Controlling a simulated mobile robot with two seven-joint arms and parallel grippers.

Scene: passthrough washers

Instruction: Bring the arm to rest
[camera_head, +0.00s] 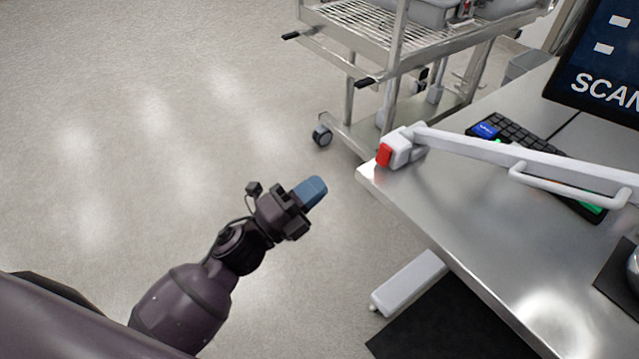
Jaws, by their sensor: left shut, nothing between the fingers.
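My left arm reaches in from the lower left of the head view. Its gripper (313,189) has blue fingers that are shut with nothing between them. The gripper hangs over open floor, to the left of the steel table's near corner, and appears clear of it. My right gripper does not show in this view.
A steel table (466,215) fills the right side, with a white bar (530,160) with a red end, a black keyboard (520,135) and a dark screen (605,60) reading "SCAN". A wheeled metal cart (350,50) stands behind. The floor (130,120) at left is clear.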

